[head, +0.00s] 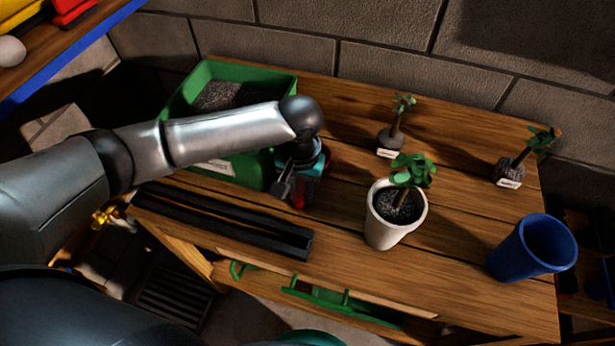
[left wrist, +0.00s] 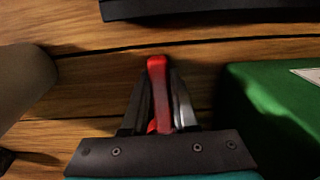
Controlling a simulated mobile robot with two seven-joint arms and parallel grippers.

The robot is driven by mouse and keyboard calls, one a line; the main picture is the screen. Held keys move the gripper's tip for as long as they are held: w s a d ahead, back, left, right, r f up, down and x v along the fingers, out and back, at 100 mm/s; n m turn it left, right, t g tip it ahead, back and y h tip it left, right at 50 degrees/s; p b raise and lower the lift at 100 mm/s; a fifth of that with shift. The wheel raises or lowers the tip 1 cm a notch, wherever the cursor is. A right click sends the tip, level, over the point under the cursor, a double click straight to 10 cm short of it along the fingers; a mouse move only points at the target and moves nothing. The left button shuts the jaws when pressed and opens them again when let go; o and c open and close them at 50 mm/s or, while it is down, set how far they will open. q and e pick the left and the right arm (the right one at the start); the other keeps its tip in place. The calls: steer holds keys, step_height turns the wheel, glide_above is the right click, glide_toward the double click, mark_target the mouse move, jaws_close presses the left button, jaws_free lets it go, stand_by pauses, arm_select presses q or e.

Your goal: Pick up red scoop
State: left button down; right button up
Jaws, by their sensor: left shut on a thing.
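The red scoop (left wrist: 157,90) shows in the left wrist view as a narrow red piece between the fingers. My left gripper (left wrist: 158,115) is shut on it, over the wooden table. In the head view my left gripper (head: 284,188) is beside the right front of the green bin, and only small red parts of the scoop (head: 298,200) show there. My wrist hides most of the scoop. I cannot tell whether it touches the table. My right gripper is not in view.
The green bin (head: 283,83) holds dark soil. A black tray (head: 230,222) lies along the table's front. A white potted plant (head: 383,231) stands to the right, with two small seedlings (head: 391,138) (head: 510,172) behind and a blue cup (head: 515,262) at the right. Bare wood lies between them.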

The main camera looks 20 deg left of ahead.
arm_select(q)
steer(key=shift+r, duration=0.1)
stand_by(0.3)
step_height(320, 180, up, 20)
steer(key=p, duration=0.5)
steer(key=shift+p, duration=0.35)
